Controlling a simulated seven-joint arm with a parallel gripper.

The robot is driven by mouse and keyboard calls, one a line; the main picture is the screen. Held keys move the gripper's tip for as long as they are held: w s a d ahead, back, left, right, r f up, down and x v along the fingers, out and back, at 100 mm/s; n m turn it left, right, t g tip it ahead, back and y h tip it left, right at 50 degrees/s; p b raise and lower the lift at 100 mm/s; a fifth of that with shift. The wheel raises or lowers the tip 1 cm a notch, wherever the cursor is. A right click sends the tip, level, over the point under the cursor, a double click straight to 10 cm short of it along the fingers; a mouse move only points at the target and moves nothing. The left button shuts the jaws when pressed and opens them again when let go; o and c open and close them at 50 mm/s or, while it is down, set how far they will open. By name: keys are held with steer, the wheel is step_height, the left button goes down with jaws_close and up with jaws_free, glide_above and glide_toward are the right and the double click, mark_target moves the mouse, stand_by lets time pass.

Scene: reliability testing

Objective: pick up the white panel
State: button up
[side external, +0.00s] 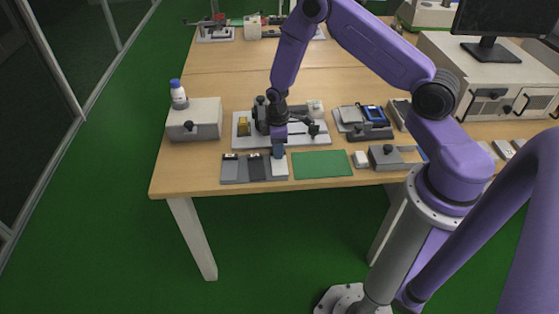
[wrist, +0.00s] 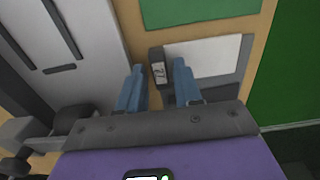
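The white panel (side external: 279,170) lies flat at the right end of a grey tray (side external: 242,181) near the table's front edge. In the wrist view the white panel (wrist: 210,54) is a pale rectangle in a grey slot. A small dark piece with a printed label (wrist: 158,72) sits at its near left end. My gripper (side external: 279,155) points down just above the white panel's far end. In the wrist view my gripper (wrist: 158,67) has its two blue fingers spread apart with nothing held between them; the labelled piece shows in the gap. Contact with the panel cannot be told.
A green mat (side external: 322,164) lies right of the tray. A pale fixture plate (side external: 242,138) with dark mechanisms stands close behind my gripper. Grey devices (side external: 386,157) stand to the right.

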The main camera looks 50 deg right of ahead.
jaws_close()
steer(key=shift+r, duration=2.55)
